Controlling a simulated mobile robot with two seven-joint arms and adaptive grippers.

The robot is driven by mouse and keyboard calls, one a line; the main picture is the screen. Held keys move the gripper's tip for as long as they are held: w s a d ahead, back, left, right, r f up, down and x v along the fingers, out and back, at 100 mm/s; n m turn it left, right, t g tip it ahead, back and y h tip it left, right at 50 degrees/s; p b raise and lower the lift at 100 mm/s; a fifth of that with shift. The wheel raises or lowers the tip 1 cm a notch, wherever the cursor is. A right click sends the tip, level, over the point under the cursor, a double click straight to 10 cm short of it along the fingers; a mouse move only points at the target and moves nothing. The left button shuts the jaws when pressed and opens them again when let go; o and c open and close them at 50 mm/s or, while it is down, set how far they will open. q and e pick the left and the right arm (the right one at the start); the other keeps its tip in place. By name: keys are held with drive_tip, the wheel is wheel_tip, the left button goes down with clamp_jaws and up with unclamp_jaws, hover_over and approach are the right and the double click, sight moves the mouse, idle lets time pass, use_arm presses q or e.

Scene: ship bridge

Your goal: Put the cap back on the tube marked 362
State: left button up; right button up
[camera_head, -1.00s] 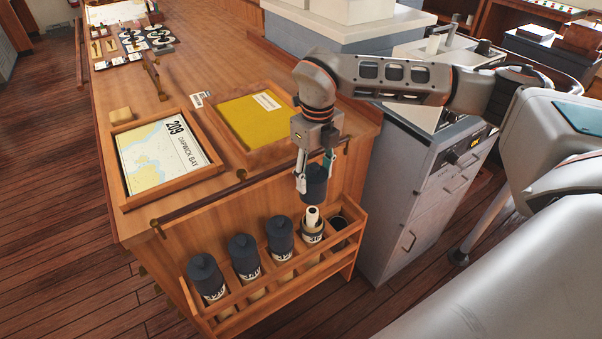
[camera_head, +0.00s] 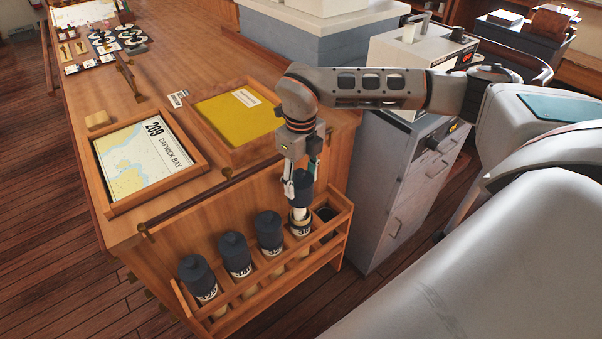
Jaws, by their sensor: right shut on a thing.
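My right gripper (camera_head: 301,178) points down over the rack at the end of the chart table. It is shut on a dark cap (camera_head: 301,192). The cap is right above an uncapped tube (camera_head: 300,225), with a pale roll showing between the cap and the tube's rim. Whether the cap touches the roll or the rim I cannot tell. The tube stands upright in the rack and its label is too small to read. Three other tubes with dark caps (camera_head: 269,231) stand to its left. My left gripper is not in view.
The wooden rack (camera_head: 240,308) has an empty-looking slot (camera_head: 326,214) at its right end. A wooden rail (camera_head: 190,205) runs along the table edge above it. A framed chart marked 209 (camera_head: 140,165) and a yellow folder (camera_head: 236,116) lie on the table. A grey cabinet (camera_head: 390,200) stands at right.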

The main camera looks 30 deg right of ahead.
drive_tip(key=shift+f, duration=0.75)
drive_tip(key=shift+f, duration=0.15)
drive_tip(key=shift+f, duration=0.15)
drive_tip(key=shift+f+b, duration=0.3)
idle(0.5)
drive_tip(key=shift+f+b, duration=0.45)
drive_tip(key=shift+f, duration=0.3)
drive_tip(key=shift+f, duration=0.15)
idle(0.5)
drive_tip(key=shift+f, duration=0.3)
drive_tip(key=shift+f+b, duration=0.1)
drive_tip(key=shift+b, duration=0.2)
drive_tip(key=shift+f, duration=0.35)
idle(0.4)
